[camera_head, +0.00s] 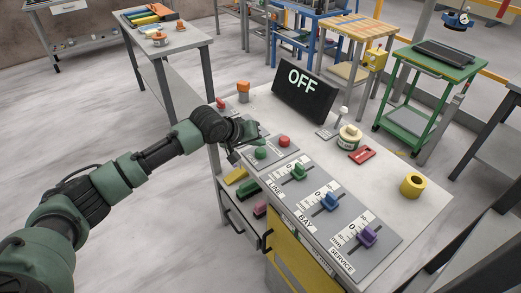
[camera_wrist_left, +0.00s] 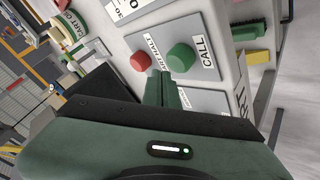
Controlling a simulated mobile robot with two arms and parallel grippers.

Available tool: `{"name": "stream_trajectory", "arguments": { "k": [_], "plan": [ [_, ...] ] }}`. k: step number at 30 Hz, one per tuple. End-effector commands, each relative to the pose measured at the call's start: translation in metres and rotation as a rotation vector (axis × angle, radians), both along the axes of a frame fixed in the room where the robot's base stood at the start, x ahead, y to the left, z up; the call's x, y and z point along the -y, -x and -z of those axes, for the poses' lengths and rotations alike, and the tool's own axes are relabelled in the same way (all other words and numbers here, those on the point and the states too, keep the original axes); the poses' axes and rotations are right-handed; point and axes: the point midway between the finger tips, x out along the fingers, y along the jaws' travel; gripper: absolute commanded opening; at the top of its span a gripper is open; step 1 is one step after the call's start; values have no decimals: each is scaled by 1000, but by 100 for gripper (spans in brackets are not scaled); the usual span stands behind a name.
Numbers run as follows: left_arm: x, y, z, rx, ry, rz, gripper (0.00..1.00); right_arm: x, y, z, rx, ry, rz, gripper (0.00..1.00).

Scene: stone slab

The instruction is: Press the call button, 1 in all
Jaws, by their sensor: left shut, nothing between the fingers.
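The call button is a round green button (camera_head: 261,153) on a grey plate at the near-left part of the slab-topped bench. In the left wrist view the green button (camera_wrist_left: 181,57) sits beside the word CALL. A red button (camera_head: 284,141) shares its plate; it also shows in the left wrist view (camera_wrist_left: 141,61). My left gripper (camera_head: 235,153) is shut and empty, just left of the green button in the head view. In the left wrist view its fingertips (camera_wrist_left: 164,76) appear just below the two buttons; whether they touch anything cannot be told. My right gripper is not in view.
A black display (camera_head: 306,94) reads OFF. Green (camera_head: 299,172), blue (camera_head: 330,201) and purple (camera_head: 367,236) sliders line the bench's near side.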

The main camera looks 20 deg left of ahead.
Motion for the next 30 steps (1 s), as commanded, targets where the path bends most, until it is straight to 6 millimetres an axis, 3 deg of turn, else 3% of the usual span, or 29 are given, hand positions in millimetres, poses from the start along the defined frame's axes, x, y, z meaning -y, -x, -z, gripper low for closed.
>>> {"name": "stream_trajectory", "arguments": {
  "k": [30],
  "plan": [
    [0, 0, 12, 0, 0, 0, 0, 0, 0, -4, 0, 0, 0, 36]
  ]
}}
